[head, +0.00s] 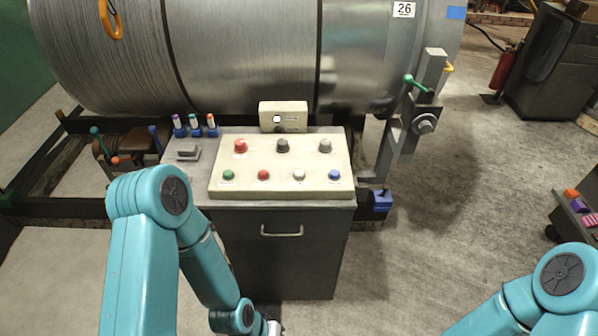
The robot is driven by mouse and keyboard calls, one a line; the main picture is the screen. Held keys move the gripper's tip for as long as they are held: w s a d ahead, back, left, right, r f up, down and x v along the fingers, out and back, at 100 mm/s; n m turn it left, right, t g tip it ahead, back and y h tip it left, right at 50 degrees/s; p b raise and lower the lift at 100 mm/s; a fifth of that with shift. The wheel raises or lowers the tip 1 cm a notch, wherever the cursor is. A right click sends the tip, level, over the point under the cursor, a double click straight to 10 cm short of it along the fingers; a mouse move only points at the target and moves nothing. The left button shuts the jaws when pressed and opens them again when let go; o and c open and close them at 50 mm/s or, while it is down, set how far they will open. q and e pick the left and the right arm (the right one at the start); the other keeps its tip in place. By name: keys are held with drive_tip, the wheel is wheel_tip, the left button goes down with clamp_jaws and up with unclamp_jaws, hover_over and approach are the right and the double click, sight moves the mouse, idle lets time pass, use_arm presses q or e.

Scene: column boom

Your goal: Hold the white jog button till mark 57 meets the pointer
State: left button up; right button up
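The white jog button (299,175) is in the front row of the sloped cream control panel (218,191), between a red button (263,175) and a blue button (334,175). Nothing touches it. The big grey drum (250,50) behind the panel bears a label reading 26 (404,10) at its upper right. Mark 57 does not show, and I cannot make out which part is the pointer.
The panel also has a green button (229,175) and red, black and grey knobs behind. A small box (284,116) stands behind it. A bracket with a green handle (418,85) is right of the drum. A red extinguisher (502,69) stands farther right. The floor between is clear.

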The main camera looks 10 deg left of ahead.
use_arm(q)
clamp_jaws()
idle(1.4)
